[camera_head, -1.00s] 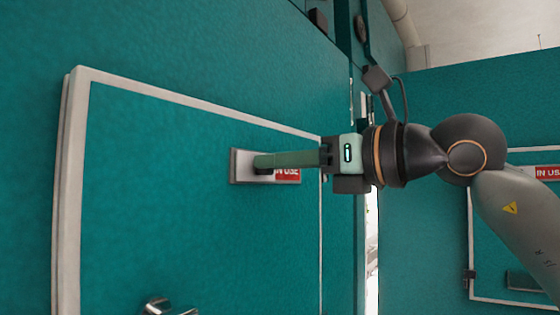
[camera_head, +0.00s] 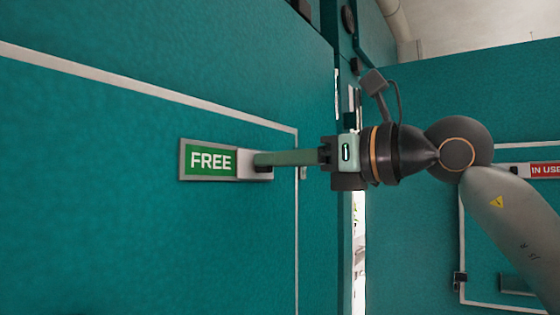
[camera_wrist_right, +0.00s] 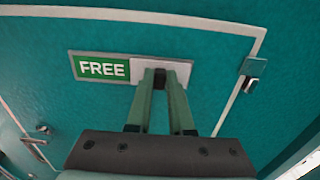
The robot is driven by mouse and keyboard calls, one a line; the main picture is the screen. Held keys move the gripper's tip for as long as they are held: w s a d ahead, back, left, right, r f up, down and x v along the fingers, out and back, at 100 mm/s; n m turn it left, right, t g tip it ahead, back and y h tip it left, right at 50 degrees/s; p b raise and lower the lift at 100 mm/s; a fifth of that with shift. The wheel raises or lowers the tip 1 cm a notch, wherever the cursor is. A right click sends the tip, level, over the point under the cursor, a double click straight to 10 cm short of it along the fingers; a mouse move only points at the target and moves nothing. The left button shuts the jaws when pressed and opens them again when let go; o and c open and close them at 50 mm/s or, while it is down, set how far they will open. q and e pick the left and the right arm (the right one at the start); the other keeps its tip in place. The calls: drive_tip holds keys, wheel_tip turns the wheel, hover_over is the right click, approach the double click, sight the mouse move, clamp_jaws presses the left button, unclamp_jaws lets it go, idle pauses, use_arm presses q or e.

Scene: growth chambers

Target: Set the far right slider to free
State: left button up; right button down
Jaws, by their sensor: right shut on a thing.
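The slider sign (camera_head: 209,161) is on the teal door in front of me and shows the word FREE on green at its left part. Its pale sliding cover (camera_head: 246,164) sits at the right end of the frame. My right gripper (camera_head: 260,160) reaches in from the right and is shut on the slider's dark knob. In the right wrist view the sign (camera_wrist_right: 101,67) also reads FREE, and both fingertips (camera_wrist_right: 160,76) close around the knob on the cover (camera_wrist_right: 180,72). My left gripper is not in view.
The door has a pale border line (camera_head: 150,92). A bright narrow gap (camera_head: 359,255) runs beside the door's right edge. Another teal wall at the right carries a sign reading IN USE (camera_head: 545,170). A latch (camera_wrist_right: 252,75) sits right of the sign in the wrist view.

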drive_tip(key=shift+w+d+r, duration=0.1)
drive_tip(key=shift+w+d, duration=0.05)
drive_tip(key=shift+d, duration=0.05)
drive_tip(key=c, duration=0.9)
unclamp_jaws()
drive_tip(key=shift+w, duration=0.1)
drive_tip(key=shift+o, duration=0.5)
drive_tip(key=b+v, duration=0.3)
drive_tip(key=v, duration=0.9)
drive_tip(key=shift+s, duration=0.35)
drive_tip(key=shift+d, duration=0.1)
